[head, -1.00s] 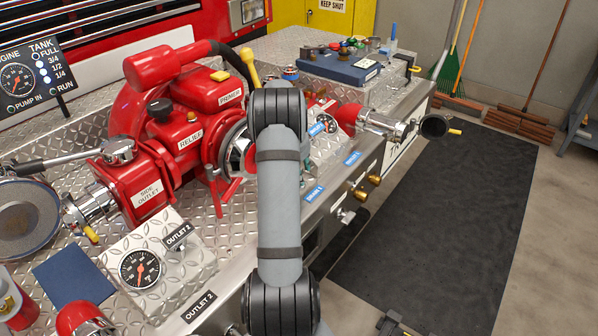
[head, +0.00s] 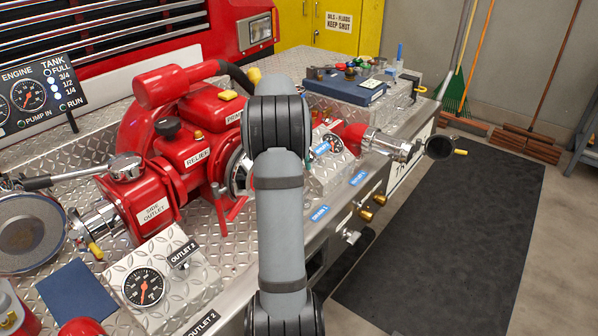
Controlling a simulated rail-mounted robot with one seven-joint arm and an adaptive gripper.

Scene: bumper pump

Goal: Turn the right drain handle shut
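Along the front edge of the pump deck, right of my arm, two small brass fittings, a nearer one (head: 365,214) and a farther one (head: 380,199), stick out below the blue labels. A small silver fitting (head: 351,236) sits lower and nearer to me. The blue label (head: 320,213) beside them is too small to read surely. I cannot tell which of these is the right drain handle or how it is turned. My arm stands upright in the middle of the head view and covers part of the deck edge. My gripper does not show.
The red pump (head: 190,150) fills the deck left of my arm. A silver outlet (head: 390,145) with a black-mouthed end juts out over the floor at right. A blue case (head: 345,85) lies farther back. The dark floor mat (head: 450,230) is clear.

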